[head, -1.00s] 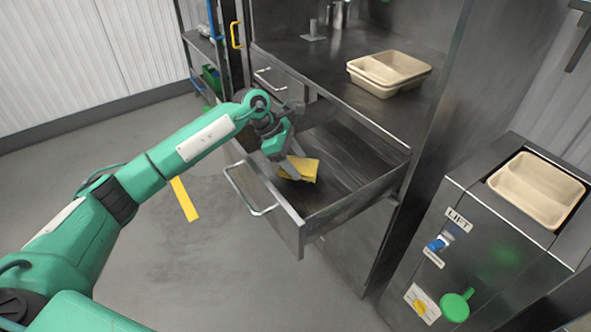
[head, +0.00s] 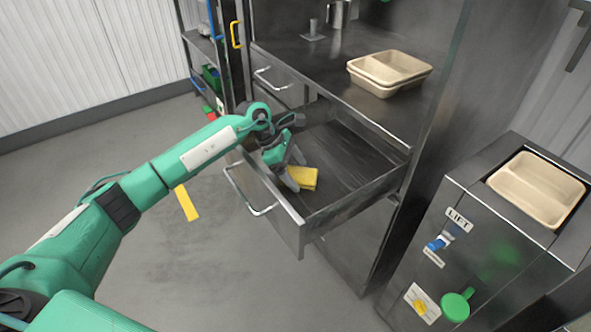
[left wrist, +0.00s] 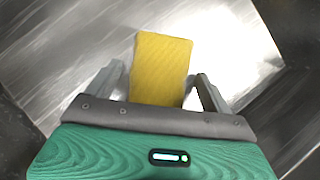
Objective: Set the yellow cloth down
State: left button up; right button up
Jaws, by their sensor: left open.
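The yellow cloth (head: 303,177) is a small folded rectangle inside the open steel drawer (head: 350,172), near its front left part. In the left wrist view the cloth (left wrist: 161,68) lies between and beyond the two spread fingers, with a gap on each side. My left gripper (head: 293,176) is open, low in the drawer right beside the cloth; it also shows in the left wrist view (left wrist: 161,90). The near end of the cloth is hidden behind the gripper body in the left wrist view. My right gripper is not in view.
Stacked beige trays (head: 388,72) stand on the steel counter (head: 300,50) above the drawer. Another beige tray (head: 537,188) sits in the lift unit (head: 500,240) at right. The drawer's front wall and handle (head: 250,195) are close to my left arm. The drawer's right part is empty.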

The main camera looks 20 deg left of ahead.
pick_arm(q)
jog(key=shift+a+r, duration=0.2)
jog(key=shift+r, duration=0.1)
jog(key=v, duration=1.1)
jog(key=shift+r, duration=0.2)
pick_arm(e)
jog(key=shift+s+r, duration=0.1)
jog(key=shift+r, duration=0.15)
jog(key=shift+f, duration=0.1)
